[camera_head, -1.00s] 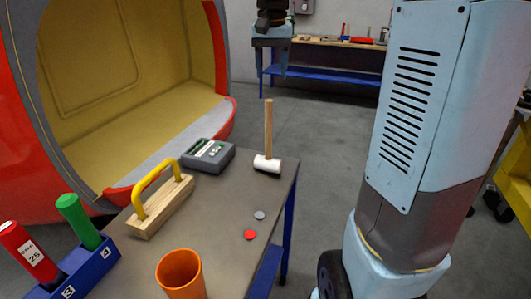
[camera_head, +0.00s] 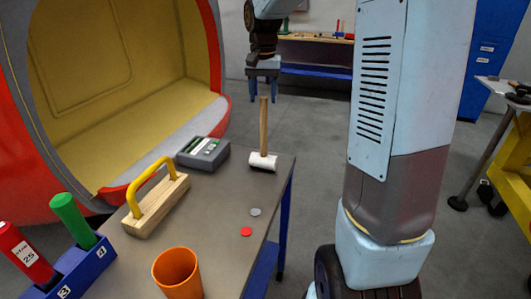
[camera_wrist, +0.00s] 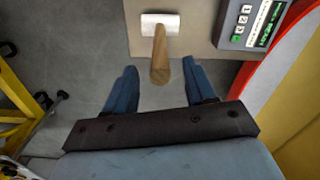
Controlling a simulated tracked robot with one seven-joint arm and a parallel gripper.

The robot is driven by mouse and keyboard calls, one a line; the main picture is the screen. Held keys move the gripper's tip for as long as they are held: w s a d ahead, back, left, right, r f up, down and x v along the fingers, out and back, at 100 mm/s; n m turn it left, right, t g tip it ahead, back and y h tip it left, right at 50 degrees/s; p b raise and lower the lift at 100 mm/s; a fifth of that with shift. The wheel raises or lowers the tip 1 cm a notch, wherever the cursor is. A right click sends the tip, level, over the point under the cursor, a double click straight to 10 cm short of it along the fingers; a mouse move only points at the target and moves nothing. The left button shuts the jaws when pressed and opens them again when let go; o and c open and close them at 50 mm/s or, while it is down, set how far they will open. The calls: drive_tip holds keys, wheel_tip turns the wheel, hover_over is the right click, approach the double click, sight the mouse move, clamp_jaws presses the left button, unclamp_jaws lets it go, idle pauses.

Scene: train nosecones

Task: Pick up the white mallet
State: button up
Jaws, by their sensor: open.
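The white mallet (camera_head: 263,160) stands on its white head near the right edge of the grey table, its wooden handle pointing straight up. In the wrist view the mallet's white head (camera_wrist: 160,24) lies at the top and the handle end points towards the camera. My gripper (camera_head: 264,98) is above the table, over the handle in the head view. In the wrist view my gripper (camera_wrist: 160,78) has its two blue fingers spread apart, one on each side of the handle's top, with nothing held. Whether the fingertips are level with the handle is hard to tell.
On the table (camera_head: 215,215) are a grey device (camera_head: 203,153), a wooden block with a yellow handle (camera_head: 157,205), an orange cup (camera_head: 178,273), small red and grey discs, and a blue holder (camera_head: 82,268). A red and yellow nosecone shell (camera_head: 130,80) stands behind.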

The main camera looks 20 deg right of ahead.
wheel_tip(320, 180, down, 5)
drive_tip(key=shift+w+d+f, duration=0.1)
idle(0.3)
clamp_jaws()
idle(0.5)
